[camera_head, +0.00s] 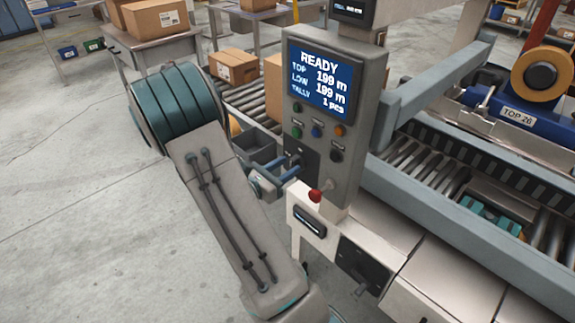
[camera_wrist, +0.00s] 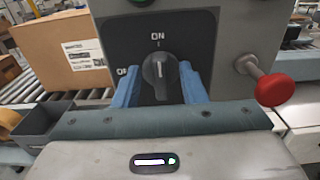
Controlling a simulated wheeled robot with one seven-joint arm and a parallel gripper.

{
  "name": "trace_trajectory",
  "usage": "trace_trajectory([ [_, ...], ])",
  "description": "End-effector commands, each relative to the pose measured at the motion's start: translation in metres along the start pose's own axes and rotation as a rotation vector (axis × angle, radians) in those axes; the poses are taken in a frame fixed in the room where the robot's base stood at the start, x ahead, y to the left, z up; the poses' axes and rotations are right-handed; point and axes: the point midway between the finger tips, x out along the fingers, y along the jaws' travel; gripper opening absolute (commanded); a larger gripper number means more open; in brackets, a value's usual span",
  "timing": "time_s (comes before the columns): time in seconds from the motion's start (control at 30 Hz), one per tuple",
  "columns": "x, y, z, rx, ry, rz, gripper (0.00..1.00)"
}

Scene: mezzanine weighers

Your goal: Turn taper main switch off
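The taper main switch (camera_wrist: 158,72) is a dark rotary knob on a black plate. Its white pointer line is upright, at the ON mark above it. A second label at the left is partly covered by my left finger. My gripper (camera_wrist: 160,88) has its two blue fingers on either side of the knob, open, with a visible gap at the right; contact at the left cannot be told. In the head view my gripper (camera_head: 290,168) is at the black switch plate (camera_head: 305,154) low on the grey control panel (camera_head: 345,165). The knob itself is hidden there.
A red mushroom button (camera_wrist: 275,90) sticks out to the right of the switch, close to my gripper; it also shows in the head view (camera_head: 315,195). The panel screen (camera_head: 320,78) reads READY. A grey bin (camera_wrist: 52,122) and a cardboard box (camera_wrist: 65,50) are at the left.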

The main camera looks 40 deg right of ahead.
Motion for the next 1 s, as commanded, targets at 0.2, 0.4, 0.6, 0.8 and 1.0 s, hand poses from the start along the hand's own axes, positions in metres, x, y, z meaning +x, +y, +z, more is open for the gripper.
trace_trajectory([
  [0.2,0.0092,-0.0001,0.0002,0.0,-0.001,0.0,0.38],
  [0.4,0.0091,0.0,0.0001,0.0,0.0,0.0,0.38],
  [0.6,0.0091,0.0,0.0001,0.0,0.0,0.0,0.0],
  [0.8,0.0089,0.0001,0.0006,-0.008,0.0,0.0,0.0],
  [1.0,0.0088,0.0012,0.0023,-0.069,0.0,0.0,0.0],
])
